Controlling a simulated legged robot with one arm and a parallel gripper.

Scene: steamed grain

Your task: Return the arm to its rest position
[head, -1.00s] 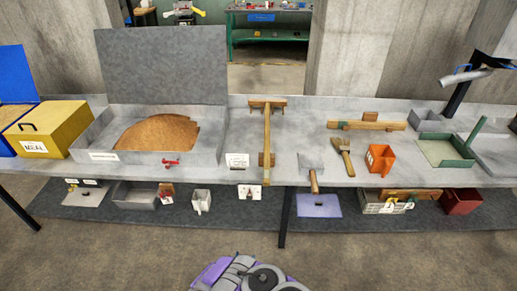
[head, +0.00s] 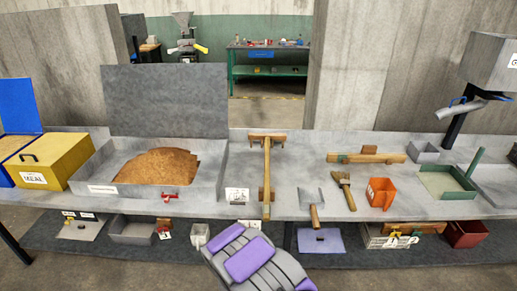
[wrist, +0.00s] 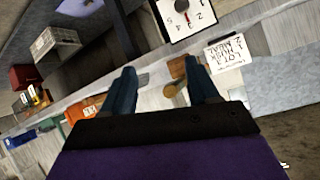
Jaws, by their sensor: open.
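My gripper (wrist: 163,82) shows in the wrist view with its two dark blue fingers apart and nothing between them. Behind the fingers is the bench in a tilted view, with a wooden tool end (wrist: 176,87) and a card with handwriting (wrist: 228,52). In the head view my purple and grey arm rises from the bottom middle, in front of the lower shelf. The fingers cannot be made out there.
A grey bench (head: 320,205) spans the head view. It carries a grain tray (head: 100,175), a yellow box (head: 62,160), a long wooden tool (head: 267,175), a brush (head: 345,190), an orange scoop (head: 381,194) and a green tray (head: 445,194). The lower shelf (head: 400,255) holds bins.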

